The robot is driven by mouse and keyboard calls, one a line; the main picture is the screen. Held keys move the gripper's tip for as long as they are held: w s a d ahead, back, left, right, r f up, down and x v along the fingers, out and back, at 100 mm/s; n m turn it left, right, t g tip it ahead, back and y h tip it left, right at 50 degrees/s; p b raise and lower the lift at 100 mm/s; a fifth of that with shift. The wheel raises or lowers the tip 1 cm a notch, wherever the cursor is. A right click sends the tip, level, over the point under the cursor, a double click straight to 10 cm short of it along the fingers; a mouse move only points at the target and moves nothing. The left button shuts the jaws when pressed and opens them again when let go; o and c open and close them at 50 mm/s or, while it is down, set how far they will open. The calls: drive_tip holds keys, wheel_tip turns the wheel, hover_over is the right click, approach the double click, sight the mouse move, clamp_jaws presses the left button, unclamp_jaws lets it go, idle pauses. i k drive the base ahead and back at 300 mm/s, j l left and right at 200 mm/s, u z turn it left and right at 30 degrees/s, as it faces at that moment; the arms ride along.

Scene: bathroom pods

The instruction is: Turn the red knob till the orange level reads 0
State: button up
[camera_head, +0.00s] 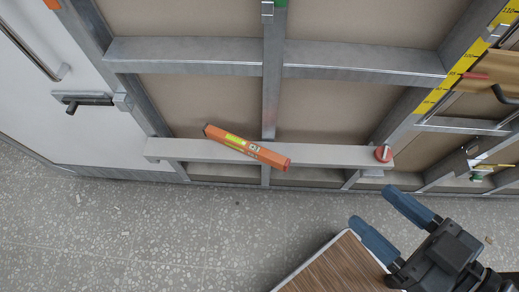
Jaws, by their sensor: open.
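The red knob (383,153) is at the right end of a pale horizontal rail (330,155) and has a white pointer or mark on its face. The orange level (225,138) lies across the rail left of the knob, tilted in the picture with its right end lower. It has a yellow-green vial and a small display (254,149); the reading is too small to make out. My gripper (380,216) is at the lower right, below the knob in the picture. Its two blue fingers are apart with nothing between them, and it is not touching the knob.
A metal stud frame with beige panels fills the back. A wood-topped surface (335,268) is close beside my gripper at the bottom. A yellow measuring strip (452,80) runs up the right. A white door with a dark handle (83,101) is at left. Speckled floor (150,235) is clear.

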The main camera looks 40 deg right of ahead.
sight(383, 154)
drive_tip(key=k+l+u, duration=0.2)
drive_tip(key=l, duration=0.15)
drive_tip(key=k+l+z, duration=0.1)
drive_tip(key=l+z, duration=0.3)
drive_tip(key=l, duration=0.15)
drive_tip(key=l+z, duration=0.45)
drive_tip(key=l, duration=0.1)
